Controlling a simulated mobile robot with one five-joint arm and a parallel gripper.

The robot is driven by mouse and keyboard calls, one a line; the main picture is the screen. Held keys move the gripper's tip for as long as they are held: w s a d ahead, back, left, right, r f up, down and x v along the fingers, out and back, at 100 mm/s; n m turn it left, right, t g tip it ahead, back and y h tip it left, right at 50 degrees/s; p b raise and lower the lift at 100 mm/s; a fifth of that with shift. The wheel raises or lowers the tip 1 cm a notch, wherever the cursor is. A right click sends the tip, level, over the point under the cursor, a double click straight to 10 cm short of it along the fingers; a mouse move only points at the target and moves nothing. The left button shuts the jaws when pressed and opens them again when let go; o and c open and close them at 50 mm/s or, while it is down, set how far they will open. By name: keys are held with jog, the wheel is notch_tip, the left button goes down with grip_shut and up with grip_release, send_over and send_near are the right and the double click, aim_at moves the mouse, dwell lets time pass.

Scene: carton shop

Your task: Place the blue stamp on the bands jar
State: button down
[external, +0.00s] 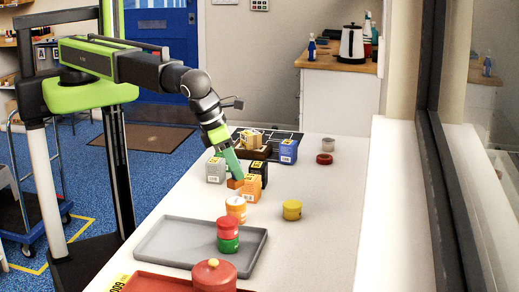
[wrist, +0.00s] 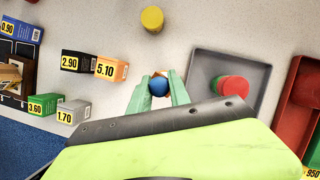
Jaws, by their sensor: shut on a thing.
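My gripper (wrist: 158,90) has its green fingers closed around a blue round-topped thing, which looks like the blue stamp (wrist: 158,86). In the external view my gripper (external: 236,178) points down beside the orange box, and the stamp's blue top cannot be made out there. An orange jar with a white band (external: 236,208) stands just in front of the fingers. In the wrist view it is mostly hidden by the gripper. A yellow jar (external: 292,210) stands apart to the right; it also shows in the wrist view (wrist: 152,18). I cannot read which jar is the bands jar.
Priced boxes stand close by: orange (wrist: 111,68), black (wrist: 78,61), grey (wrist: 74,111) and green (wrist: 45,104). A grey tray (external: 171,244) holds a red-and-green stack (external: 228,236). A red lidded pot (external: 214,274) stands at the front.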

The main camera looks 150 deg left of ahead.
aim_at(235, 181)
jog(key=shift+f+b, duration=2.15)
jog(key=shift+f, duration=0.05)
jog(key=c, duration=1.2)
grip_release()
jog(key=shift+r, duration=0.1)
jog(key=shift+r, duration=0.1)
jog(key=shift+r+p, duration=0.25)
jog(key=shift+p, duration=0.2)
jog(key=p+v, duration=1)
jog(key=v, duration=0.1)
jog(key=shift+d+r+p, duration=0.25)
jog(key=shift+p, duration=0.1)
jog(key=shift+s, duration=0.1)
